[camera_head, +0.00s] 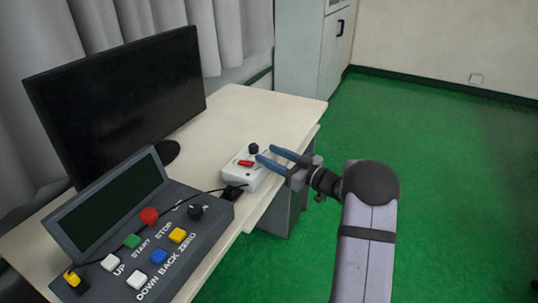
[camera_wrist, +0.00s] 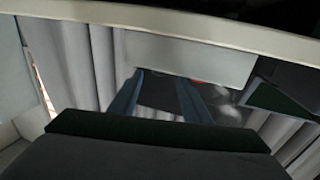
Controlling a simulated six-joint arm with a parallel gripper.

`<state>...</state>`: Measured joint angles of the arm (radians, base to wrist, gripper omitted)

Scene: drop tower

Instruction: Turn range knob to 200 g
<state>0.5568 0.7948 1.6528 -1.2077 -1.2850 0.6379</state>
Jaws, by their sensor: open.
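A small white box (camera_head: 246,174) stands on the desk near its right edge. It has a black knob (camera_head: 253,148) at its back and a red switch (camera_head: 245,163) on top. Its scale markings are too small to read, so I cannot tell the knob's setting. My gripper (camera_head: 268,156) is open, with its two blue fingers pointing left at the right side of the box, close to the knob. The knob is not between the fingers. In the wrist view the fingers (camera_wrist: 158,98) are apart with nothing clearly held; a small red patch shows behind them.
A monitor (camera_head: 120,95) stands at the left. A black cable runs to the white box. The desk (camera_head: 265,105) behind the box is clear.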

